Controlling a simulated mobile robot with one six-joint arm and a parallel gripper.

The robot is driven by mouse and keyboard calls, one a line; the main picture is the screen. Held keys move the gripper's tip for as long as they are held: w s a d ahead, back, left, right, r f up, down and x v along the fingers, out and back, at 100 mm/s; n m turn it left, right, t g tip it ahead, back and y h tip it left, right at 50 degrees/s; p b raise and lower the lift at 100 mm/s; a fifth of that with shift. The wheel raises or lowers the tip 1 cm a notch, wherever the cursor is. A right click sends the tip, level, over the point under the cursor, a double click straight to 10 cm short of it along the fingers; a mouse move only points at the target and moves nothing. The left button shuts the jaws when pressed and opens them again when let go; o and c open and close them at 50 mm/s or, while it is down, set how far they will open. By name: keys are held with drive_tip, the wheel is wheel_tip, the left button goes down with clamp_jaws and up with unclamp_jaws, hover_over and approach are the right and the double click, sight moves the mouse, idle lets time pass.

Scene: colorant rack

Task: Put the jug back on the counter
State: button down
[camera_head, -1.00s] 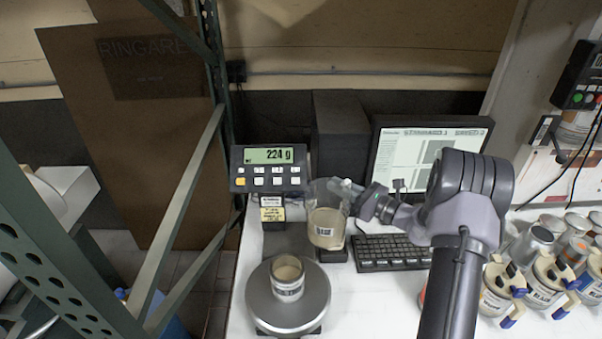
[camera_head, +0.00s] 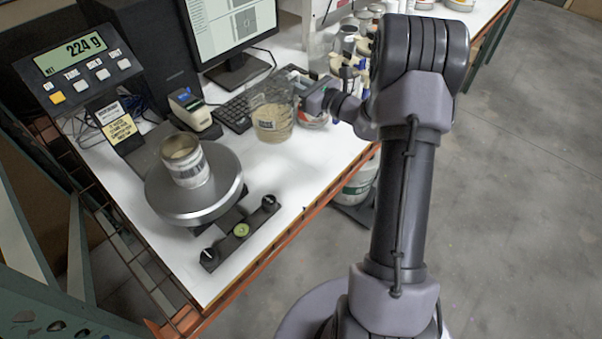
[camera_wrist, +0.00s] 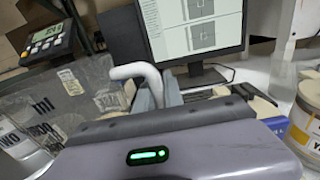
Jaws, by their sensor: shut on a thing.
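The jug (camera_head: 270,112) is clear, with tan liquid in its lower part and a dark label. My gripper (camera_head: 300,86) is shut on its handle, at the jug's right side. In the wrist view the clear jug wall with printed marks (camera_wrist: 62,100) is at the left, and its white handle (camera_wrist: 138,72) runs between the fingers (camera_wrist: 160,92). The jug looks upright, over or on the white counter (camera_head: 318,150) near the keyboard. I cannot tell whether its base touches the counter.
A scale pan (camera_head: 165,203) holds an open can (camera_head: 186,165); its display (camera_head: 80,55) reads 224 g. The keyboard (camera_head: 236,112) and monitor (camera_head: 225,35) are behind the jug. Labelled cans and jugs (camera_head: 352,50) stand at the back right.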

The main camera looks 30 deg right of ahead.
drive_tip(key=f+b, duration=0.1)
drive_tip(key=f, duration=0.2)
drive_tip(key=f+b, duration=0.1)
drive_tip(key=f, duration=0.3)
drive_tip(key=f+b, duration=0.2)
drive_tip(key=f, duration=0.1)
drive_tip(key=shift+s+d+f, duration=0.25)
drive_tip(key=shift+d, duration=0.1)
drive_tip(key=shift+r, duration=0.15)
drive_tip(key=c, duration=1.8)
unclamp_jaws()
drive_tip(key=shift+f, duration=0.25)
drive_tip(key=shift+c, duration=0.2)
drive_tip(key=o, duration=0.3)
drive_tip(key=shift+o, duration=0.4)
